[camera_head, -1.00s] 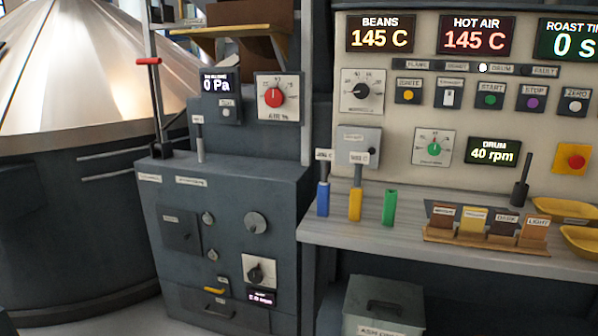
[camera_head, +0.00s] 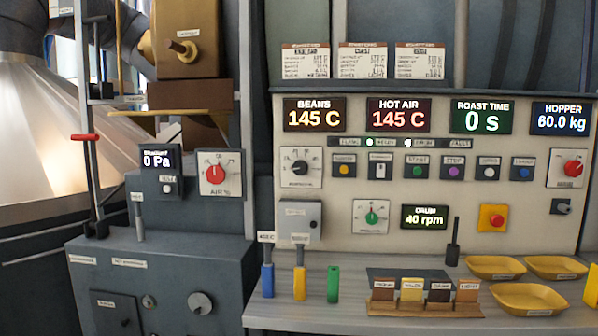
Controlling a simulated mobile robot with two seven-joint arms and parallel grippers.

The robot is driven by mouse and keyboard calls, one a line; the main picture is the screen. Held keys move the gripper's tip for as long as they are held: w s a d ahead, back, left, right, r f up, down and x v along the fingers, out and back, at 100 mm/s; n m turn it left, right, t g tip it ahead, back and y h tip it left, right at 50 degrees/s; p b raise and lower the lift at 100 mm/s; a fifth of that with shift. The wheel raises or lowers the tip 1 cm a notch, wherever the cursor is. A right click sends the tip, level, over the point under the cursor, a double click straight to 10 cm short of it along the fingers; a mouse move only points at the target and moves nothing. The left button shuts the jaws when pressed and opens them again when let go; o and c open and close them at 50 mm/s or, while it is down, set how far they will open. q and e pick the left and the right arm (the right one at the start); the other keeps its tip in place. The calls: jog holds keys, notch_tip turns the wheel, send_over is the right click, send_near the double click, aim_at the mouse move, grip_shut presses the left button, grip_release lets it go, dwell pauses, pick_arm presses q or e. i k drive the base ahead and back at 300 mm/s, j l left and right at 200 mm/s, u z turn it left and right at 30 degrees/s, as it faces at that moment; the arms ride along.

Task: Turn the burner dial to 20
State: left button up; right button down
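A dial with a black knob (camera_head: 300,168) sits at the upper left of the cream control panel (camera_head: 450,228). It is the likely burner dial, but its label and scale are too small to read. Its exact setting cannot be told. A dial with a green knob (camera_head: 371,217) is lower on the panel, beside the drum display (camera_head: 424,217) reading 40 rpm. A red-knobbed dial marked AIR % (camera_head: 216,174) is on the grey cabinet to the left. Another red-knobbed dial (camera_head: 573,168) is at the panel's right edge. Neither of my grippers is in view.
Displays for beans (camera_head: 314,115) and hot air (camera_head: 398,114) both read 145 C. A grey box (camera_head: 300,220) juts out below the black knob. The shelf (camera_head: 350,285) holds coloured handles, a card rack (camera_head: 424,308) and yellow trays (camera_head: 528,299). A red stop-style button (camera_head: 492,217) is at right.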

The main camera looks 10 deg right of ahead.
aim_at(300, 167)
jog(key=i+j, duration=0.95)
jog(key=j, duration=0.15)
jog(key=i+j+z, duration=0.1)
jog(key=z, duration=0.4)
jog(key=i+j+z, duration=0.1)
jog(key=z, duration=0.35)
